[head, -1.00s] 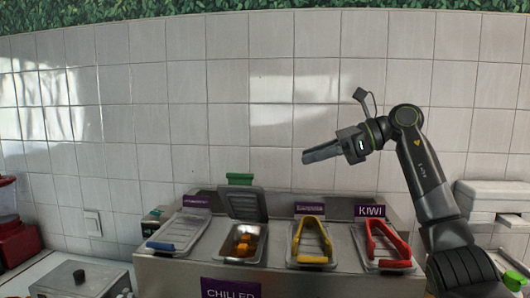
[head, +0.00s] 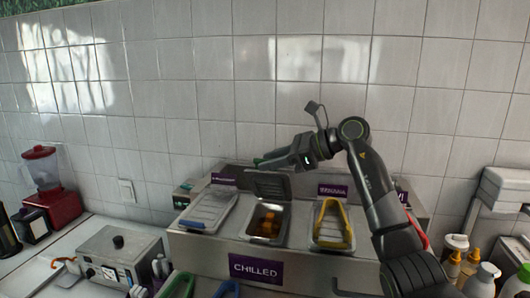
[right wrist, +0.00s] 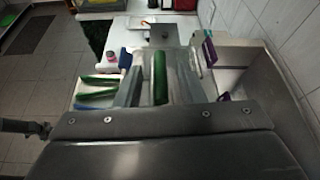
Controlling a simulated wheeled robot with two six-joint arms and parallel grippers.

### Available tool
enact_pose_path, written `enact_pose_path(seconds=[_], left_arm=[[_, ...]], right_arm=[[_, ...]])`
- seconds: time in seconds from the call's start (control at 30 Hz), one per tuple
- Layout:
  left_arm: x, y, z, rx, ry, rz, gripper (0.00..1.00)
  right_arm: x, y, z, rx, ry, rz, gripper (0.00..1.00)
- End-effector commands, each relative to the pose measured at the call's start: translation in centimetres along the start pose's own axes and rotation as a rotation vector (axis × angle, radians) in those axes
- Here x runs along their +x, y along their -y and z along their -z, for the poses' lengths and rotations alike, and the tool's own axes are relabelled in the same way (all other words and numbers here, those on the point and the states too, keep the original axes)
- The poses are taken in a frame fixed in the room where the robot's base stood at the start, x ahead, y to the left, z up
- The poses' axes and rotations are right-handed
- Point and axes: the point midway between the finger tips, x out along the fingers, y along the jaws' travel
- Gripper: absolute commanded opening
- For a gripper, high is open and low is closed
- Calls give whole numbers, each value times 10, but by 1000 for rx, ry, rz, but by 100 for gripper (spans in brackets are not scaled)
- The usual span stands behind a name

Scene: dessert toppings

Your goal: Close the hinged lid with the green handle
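The right gripper reaches in from the right, level with the lid's top. In the right wrist view the green handle (right wrist: 160,78) lies straight ahead, between grey parts that look like the fingers. Whether they touch it or are closed is unclear. My left gripper is out of view.
A closed blue-handled lid (head: 208,211) is left of the open bin and a yellow-handled lid (head: 334,222) right of it. My right arm hides much of the red-handled lid. A purple sign (head: 256,268) is on the front. A metal box (head: 118,256) stands left.

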Motion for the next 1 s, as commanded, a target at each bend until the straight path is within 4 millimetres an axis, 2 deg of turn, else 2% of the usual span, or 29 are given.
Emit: enact_pose_path(seconds=[0.03, 0.2, 0.5, 0.8, 1.0], left_arm=[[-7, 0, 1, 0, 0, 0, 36], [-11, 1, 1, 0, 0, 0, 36], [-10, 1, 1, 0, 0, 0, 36], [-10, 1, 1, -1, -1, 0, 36], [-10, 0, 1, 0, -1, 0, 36]], right_arm=[[6, 0, -3, 3, 2, -3, 36], [19, 0, -1, 1, 0, -1, 36], [22, 0, 0, 0, 0, 0, 36], [21, 0, 0, 0, 0, 1, 0], [21, 0, 1, -1, 0, 2, 0]])
